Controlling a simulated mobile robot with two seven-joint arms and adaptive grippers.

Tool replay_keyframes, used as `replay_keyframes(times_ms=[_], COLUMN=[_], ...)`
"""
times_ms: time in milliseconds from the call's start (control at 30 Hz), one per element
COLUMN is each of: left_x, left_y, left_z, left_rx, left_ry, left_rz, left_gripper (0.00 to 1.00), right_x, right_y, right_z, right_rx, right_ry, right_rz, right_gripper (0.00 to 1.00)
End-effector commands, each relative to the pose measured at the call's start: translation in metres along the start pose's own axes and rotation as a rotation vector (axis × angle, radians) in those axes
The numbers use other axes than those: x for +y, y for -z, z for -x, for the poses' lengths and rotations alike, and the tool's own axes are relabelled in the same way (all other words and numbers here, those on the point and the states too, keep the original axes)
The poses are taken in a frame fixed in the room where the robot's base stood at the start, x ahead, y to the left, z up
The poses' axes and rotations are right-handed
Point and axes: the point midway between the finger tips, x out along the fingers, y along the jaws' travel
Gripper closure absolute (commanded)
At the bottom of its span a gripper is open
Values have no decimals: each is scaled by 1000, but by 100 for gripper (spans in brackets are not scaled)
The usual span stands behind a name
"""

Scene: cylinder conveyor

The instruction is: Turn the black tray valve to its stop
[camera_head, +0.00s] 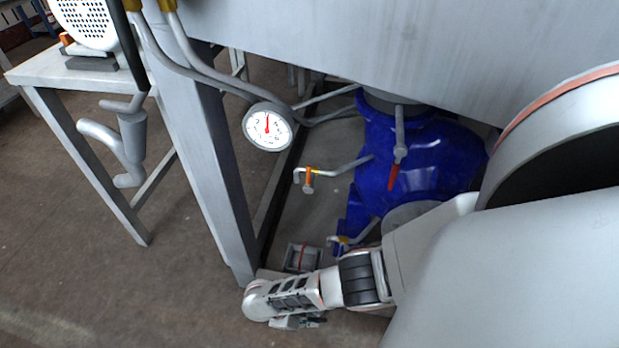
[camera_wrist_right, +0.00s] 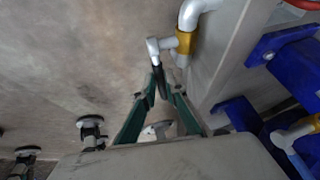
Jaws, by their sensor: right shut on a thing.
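The black tray valve shows in the right wrist view as a short black handle (camera_wrist_right: 160,80) below a grey pipe elbow with a yellow collar. My right gripper (camera_wrist_right: 163,94) has its two green fingers closed around the lower part of this handle. In the head view my right gripper (camera_head: 299,321) is low in the middle, at the end of my arm from the right; its fingertips and the black handle cannot be made out there. My left gripper is not in view.
A blue vessel (camera_head: 425,150) with a red-tipped lever stands behind my right arm. A pipe with an orange-handled valve (camera_head: 308,178) sticks out from it. A dial gauge (camera_head: 268,127) hangs beside a grey frame leg (camera_head: 205,150). The brown floor (camera_head: 80,270) at left is clear.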

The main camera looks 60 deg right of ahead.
Motion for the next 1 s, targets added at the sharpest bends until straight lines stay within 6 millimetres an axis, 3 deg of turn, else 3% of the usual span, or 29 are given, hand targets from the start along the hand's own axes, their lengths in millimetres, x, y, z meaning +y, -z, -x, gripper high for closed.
replay_keyframes(times_ms=[267, 300, 367, 767, 1000], left_x=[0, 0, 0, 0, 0], left_y=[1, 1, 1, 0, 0], left_z=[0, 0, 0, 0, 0], left_rx=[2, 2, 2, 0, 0], left_ry=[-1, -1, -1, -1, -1], left_rz=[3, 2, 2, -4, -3], left_gripper=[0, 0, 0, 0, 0], right_x=[-1, -1, -1, 0, 1], right_y=[2, 2, 2, 0, 0], right_z=[-1, -1, -1, 2, 20], right_rx=[6, 6, 6, 2, 1], right_ry=[1, 1, 1, -1, -3], right_rz=[0, 0, 0, 1, 0], right_gripper=[100, 83, 72, 72, 72])
